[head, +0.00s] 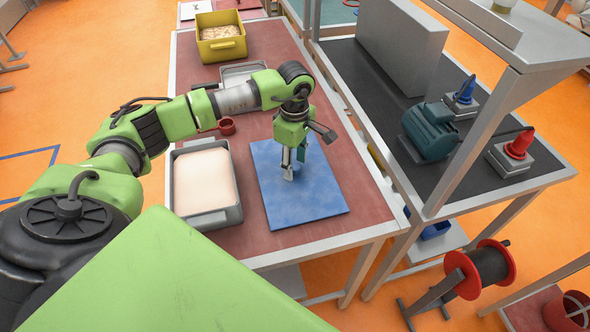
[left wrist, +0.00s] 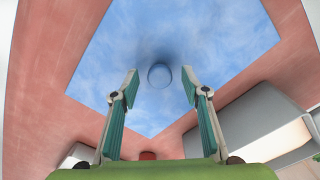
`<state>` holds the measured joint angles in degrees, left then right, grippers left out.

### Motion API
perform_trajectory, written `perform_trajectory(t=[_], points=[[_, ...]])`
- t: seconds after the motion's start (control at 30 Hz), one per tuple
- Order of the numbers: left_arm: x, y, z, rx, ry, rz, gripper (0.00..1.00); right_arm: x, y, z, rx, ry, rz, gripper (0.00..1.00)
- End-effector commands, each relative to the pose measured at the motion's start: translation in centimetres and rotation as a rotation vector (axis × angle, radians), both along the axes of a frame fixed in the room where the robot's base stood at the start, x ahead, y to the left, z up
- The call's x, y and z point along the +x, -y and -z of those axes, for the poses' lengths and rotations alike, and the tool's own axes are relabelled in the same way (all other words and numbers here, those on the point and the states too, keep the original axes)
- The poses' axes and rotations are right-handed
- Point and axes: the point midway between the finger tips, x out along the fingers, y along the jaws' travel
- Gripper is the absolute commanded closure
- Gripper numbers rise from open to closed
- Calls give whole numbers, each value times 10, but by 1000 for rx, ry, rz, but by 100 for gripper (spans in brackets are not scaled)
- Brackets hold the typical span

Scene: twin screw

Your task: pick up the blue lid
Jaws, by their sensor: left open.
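The blue lid (left wrist: 159,76) shows in the left wrist view as a small round blue piece, lying against the blue mat (head: 315,205). My left gripper (head: 294,170) is above the mat and pointing down. In the left wrist view its two teal-padded fingers (left wrist: 159,84) are open, one to each side of the lid, with clear gaps and nothing held. How far the fingertips are above the lid is hard to tell. In the head view the lid is not clearly seen, likely hidden by the gripper. My right gripper is not in view.
A grey tray with pale contents (head: 173,190) stands left of the mat. A red cup (head: 227,126), another grey tray (head: 243,68) and a yellow bin (head: 221,48) are farther back. A dark shelf bench (head: 465,150) with a teal machine (head: 430,132) stands to the right.

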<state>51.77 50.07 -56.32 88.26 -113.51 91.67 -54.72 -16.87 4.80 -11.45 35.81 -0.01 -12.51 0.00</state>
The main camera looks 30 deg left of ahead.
Motion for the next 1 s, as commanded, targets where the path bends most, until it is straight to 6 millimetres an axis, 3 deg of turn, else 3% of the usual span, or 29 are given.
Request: perform_trajectory(t=[0.13,0.37,0.53,1.0], points=[[0,1,13,-1,-1,0,58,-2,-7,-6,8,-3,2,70],[0,1,16,0,0,1,58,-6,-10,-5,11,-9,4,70],[0,1,15,-1,0,1,100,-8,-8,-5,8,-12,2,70],[1,1,10,-2,3,1,100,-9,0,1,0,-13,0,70]])
